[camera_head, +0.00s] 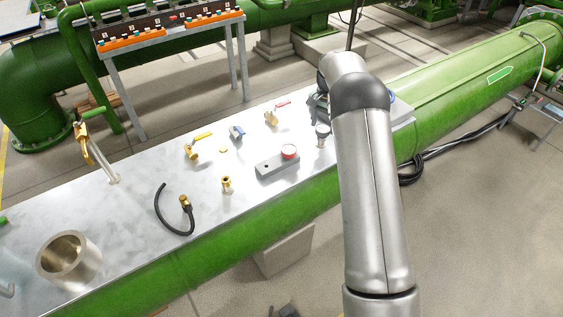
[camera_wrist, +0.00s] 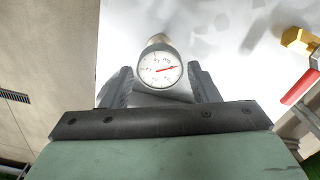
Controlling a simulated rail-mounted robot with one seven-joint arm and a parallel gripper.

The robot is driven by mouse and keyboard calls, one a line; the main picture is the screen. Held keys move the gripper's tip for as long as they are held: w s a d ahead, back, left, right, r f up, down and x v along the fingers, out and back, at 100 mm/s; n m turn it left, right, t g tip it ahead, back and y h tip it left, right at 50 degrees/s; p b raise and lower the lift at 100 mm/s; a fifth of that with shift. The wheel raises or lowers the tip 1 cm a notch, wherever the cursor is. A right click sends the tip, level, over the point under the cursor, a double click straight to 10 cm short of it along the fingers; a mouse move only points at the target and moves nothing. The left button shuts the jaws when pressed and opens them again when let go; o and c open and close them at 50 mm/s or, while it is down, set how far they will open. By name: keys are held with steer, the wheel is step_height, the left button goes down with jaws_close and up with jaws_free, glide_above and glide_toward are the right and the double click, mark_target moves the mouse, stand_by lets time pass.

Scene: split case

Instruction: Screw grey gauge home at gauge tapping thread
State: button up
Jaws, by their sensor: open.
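The grey gauge (camera_wrist: 160,68) has a white dial with a red needle and faces the camera in the wrist view. My gripper (camera_wrist: 161,84) is open, with one dark finger on each side of the gauge. Finger contact cannot be made out. In the head view my arm covers most of the gripper. I cannot make out the gauge tapping thread for certain in either view.
On the metal bench (camera_head: 110,225) are a grey box with a red button (camera_head: 289,152), a red-handled valve (camera_head: 272,116), a yellow-handled valve (camera_head: 194,147), a brass fitting (camera_head: 227,184), a black hose (camera_head: 163,208) and a metal cup (camera_head: 68,257).

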mark_target(323, 128)
step_height(323, 128, up, 6)
steer(key=p, duration=0.3)
steer(key=shift+r, duration=0.1)
stand_by(0.4)
steer(key=shift+s+r, duration=0.2)
steer(key=shift+r, duration=0.05)
steer(key=s+r+n+b, duration=0.1)
steer(key=s+r, duration=0.3)
steer(key=s, duration=0.3)
steer(key=s+a+r+n, duration=0.1)
steer(key=s+r, duration=0.2)
steer(key=s, duration=0.4)
steer(key=s+r+n+b, duration=0.1)
steer(key=s+r+n, duration=0.1)
steer(key=s+r, duration=0.35)
steer(key=s+f+n, duration=0.1)
steer(key=s+f, duration=0.2)
steer(key=s, duration=0.9)
steer(key=s+a+f+n+t, duration=0.1)
steer(key=s+f+n, duration=0.1)
steer(key=s, duration=1.1)
steer(key=shift+a+f+b, duration=0.15)
steer(key=shift+f+b, duration=0.2)
steer(key=shift+f, duration=0.25)
